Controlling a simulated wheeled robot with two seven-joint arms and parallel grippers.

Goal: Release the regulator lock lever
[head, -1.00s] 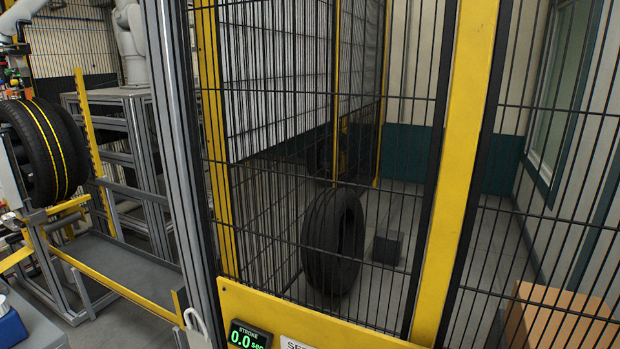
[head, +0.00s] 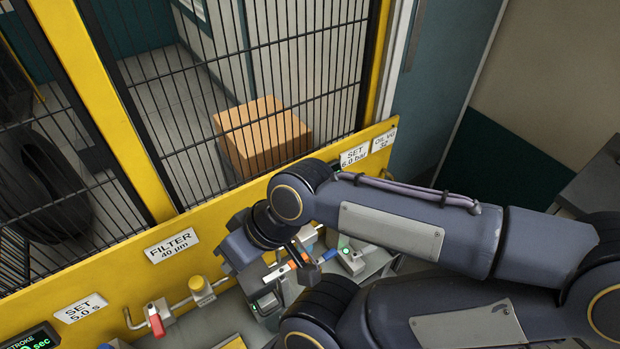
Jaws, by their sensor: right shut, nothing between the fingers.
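My right gripper (head: 300,266) is shut and empty, low over the row of air fittings at the foot of the yellow panel (head: 215,230). My right arm comes in from the right and hides much of that area. A small orange part (head: 297,260) shows at the fingers, and a blue part (head: 329,254) sits just to their right. I cannot tell which of these is the regulator lock lever, or whether the fingers touch it. The "SET 6.0 bar" plate (head: 354,156) is above, to the right. My left gripper is not in view.
A red-handled valve (head: 156,320) and a yellow-capped fitting (head: 201,290) stand left of the gripper, below the "FILTER" plate (head: 171,245). Behind the mesh fence are a cardboard box (head: 262,135) and a tyre (head: 45,185). A stroke display (head: 32,339) is at bottom left.

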